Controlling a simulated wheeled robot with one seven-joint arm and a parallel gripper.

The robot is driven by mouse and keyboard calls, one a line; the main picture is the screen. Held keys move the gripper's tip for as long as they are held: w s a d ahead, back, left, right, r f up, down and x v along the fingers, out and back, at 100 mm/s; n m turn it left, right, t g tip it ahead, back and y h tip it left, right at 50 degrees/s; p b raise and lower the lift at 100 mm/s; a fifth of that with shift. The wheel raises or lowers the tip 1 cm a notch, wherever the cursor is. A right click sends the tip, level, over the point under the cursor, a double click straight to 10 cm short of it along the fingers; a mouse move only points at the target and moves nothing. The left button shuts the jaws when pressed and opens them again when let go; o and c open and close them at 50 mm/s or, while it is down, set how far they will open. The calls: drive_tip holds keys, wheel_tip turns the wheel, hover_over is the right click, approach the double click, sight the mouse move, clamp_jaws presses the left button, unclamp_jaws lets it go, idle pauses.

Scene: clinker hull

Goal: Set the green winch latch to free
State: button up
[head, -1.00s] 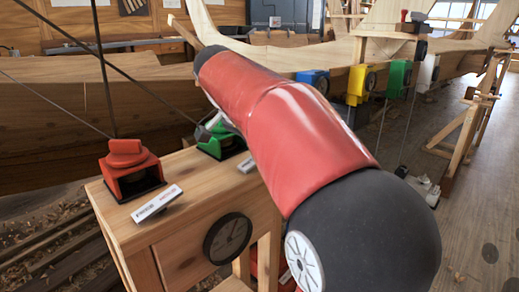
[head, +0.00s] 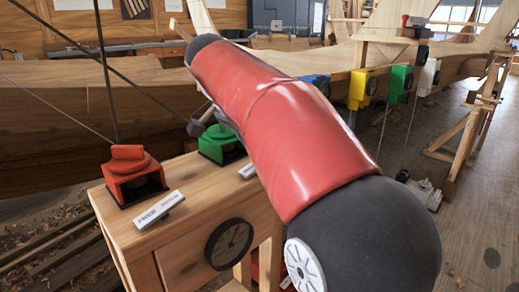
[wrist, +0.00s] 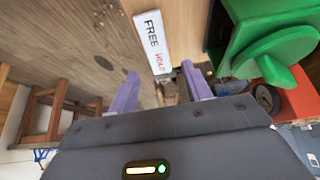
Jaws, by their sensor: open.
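The green winch (head: 222,143) stands on top of the wooden stand, partly hidden behind my red arm in the head view. In the wrist view the green winch (wrist: 268,45) is at the upper right, with a rounded green part standing out from it. A white label (wrist: 153,42) reading FREE and HOLD lies beside it; its end also shows in the head view (head: 247,170). My gripper (wrist: 159,73) is open, its two purple fingers apart with nothing seen held between them. The fingers are left of the green winch. I cannot tell the latch's setting.
A red winch (head: 133,174) with its own white label (head: 158,209) stands at the left on the wooden stand (head: 185,245). A round dial (head: 229,243) is on the stand's front. Blue, yellow (head: 359,89), green and white boxes line the hull (head: 60,105) behind.

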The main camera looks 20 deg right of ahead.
sight(248, 170)
drive_tip(key=v, duration=0.4)
drive_tip(key=shift+a+r+p, duration=0.15)
drive_tip(key=shift+r+p, duration=0.05)
drive_tip(key=shift+p, duration=0.1)
drive_tip(key=s+a+f+n+t+y, duration=0.1)
drive_tip(key=s+a+f+n+y, duration=0.1)
drive_tip(key=s+f+n, duration=0.5)
drive_tip(key=s+a+f+n+t+y, duration=0.2)
drive_tip(key=s+f+n, duration=0.5)
drive_tip(key=s+f, duration=0.5)
wheel_tip(248, 170, down, 3)
drive_tip(key=shift+s+a+t+y, duration=0.35)
drive_tip(key=shift+a+y, duration=0.35)
drive_tip(key=shift+a, duration=0.2)
drive_tip(key=shift+c, duration=0.3)
